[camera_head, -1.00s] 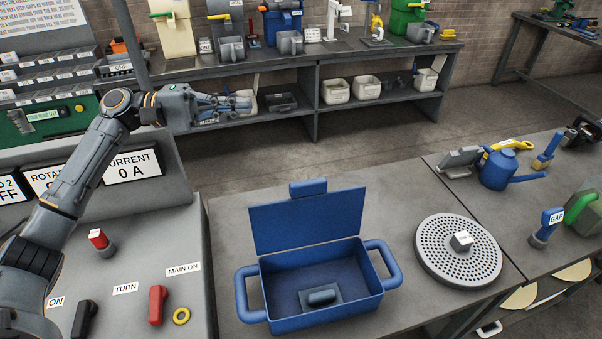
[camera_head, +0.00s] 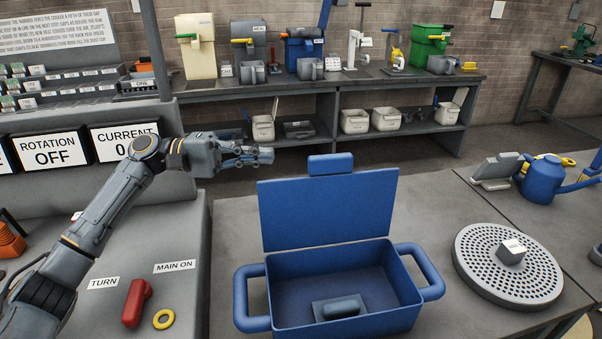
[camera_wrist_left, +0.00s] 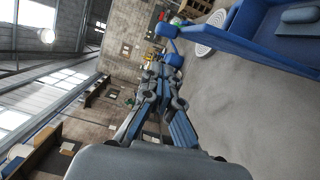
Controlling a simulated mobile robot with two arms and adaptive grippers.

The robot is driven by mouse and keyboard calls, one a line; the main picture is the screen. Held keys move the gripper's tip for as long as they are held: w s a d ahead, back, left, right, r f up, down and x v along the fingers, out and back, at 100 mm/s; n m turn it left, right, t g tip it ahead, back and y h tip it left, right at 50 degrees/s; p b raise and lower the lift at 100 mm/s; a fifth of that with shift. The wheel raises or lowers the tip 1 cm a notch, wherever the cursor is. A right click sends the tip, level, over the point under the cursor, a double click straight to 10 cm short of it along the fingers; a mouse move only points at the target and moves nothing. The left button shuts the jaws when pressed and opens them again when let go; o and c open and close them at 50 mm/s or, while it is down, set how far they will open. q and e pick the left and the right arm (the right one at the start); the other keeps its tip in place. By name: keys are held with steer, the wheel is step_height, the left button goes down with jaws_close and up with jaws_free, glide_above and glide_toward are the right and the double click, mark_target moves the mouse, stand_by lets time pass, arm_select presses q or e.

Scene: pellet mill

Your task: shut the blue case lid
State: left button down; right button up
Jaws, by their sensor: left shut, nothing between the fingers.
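The blue case stands open on the grey bench, with its box (camera_head: 298,318) in front and its lid (camera_head: 328,212) raised upright at the back edge. The lid has a blue tab (camera_head: 330,165) on top. A dark block with a rounded handle (camera_head: 341,306) lies inside the box. My left gripper (camera_head: 262,155) is shut and empty, in the air left of and above the lid, pointing right. In the left wrist view its fingers (camera_wrist_left: 162,75) point away from the camera, and the case (camera_wrist_left: 262,40) shows at the upper right. My right gripper is not in view.
A perforated round plate (camera_head: 508,270) with a small block lies right of the case. A blue watering can (camera_head: 543,180) stands beyond it. A control panel with a red switch (camera_head: 136,303) and a yellow ring (camera_head: 163,319) is at left.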

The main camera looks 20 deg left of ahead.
mark_target(314, 159)
arm_select(q)
steer(key=p+x, duration=0.3)
steer(key=x, duration=0.6)
steer(key=shift+d+r, duration=0.1)
steer(key=shift+d, duration=0.3)
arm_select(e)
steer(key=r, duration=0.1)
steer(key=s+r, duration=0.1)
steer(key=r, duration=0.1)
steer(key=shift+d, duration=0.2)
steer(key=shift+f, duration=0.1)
arm_select(q)
steer(key=shift+s+d+r+m+b, duration=0.15)
steer(key=shift+s+d+m+b, duration=0.2)
steer(key=shift+s+m, duration=0.3)
steer(key=s+d+f+m+y+b, duration=0.1)
steer(key=s+d+m, duration=0.4)
steer(key=s, duration=0.5)
steer(key=shift+s+d+f+m+y+b, duration=0.15)
steer(key=shift+s+d+m+y+b, duration=0.2)
steer(key=shift+d+b, duration=0.45)
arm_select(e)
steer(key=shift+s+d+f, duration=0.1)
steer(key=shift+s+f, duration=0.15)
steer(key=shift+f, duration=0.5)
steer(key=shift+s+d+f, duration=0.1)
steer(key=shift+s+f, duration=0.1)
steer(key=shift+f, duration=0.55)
